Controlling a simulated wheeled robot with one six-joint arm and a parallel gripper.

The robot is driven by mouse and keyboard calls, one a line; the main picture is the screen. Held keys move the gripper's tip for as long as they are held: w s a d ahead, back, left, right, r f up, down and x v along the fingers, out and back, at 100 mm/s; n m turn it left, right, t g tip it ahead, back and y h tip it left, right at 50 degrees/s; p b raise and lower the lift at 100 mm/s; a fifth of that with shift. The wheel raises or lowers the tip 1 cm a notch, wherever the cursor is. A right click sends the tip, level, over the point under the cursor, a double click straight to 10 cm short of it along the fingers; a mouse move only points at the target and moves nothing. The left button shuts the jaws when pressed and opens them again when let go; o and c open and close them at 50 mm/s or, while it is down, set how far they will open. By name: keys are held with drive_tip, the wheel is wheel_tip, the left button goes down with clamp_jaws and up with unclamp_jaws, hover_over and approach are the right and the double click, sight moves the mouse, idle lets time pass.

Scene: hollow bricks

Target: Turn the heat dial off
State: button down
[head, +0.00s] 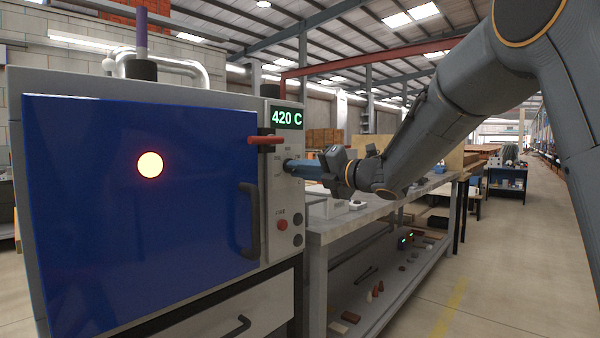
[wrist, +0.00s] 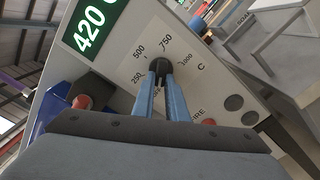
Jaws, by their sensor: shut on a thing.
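The heat dial (wrist: 160,66) is a dark knob on the grey control panel, with 250, 500, 750 and 1000 printed around it and a C beside it. My gripper (wrist: 161,80) has its two blue fingers closed on the dial. The display (head: 287,117) above reads 420 C in green. The exact pointer direction of the dial is hard to tell.
The kiln's blue door (head: 100,215) is closed, with a glowing round window (head: 151,164) and a dark handle (head: 248,220). A red lever (head: 266,140) sticks out left of my gripper. A red button (head: 282,225) sits lower on the panel. A workbench (head: 345,222) stands to the right.

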drive_tip(key=shift+f, duration=0.1)
drive_tip(key=c, duration=1.8)
unclamp_jaws()
drive_tip(key=shift+o, duration=0.2)
drive_tip(key=v, duration=0.8)
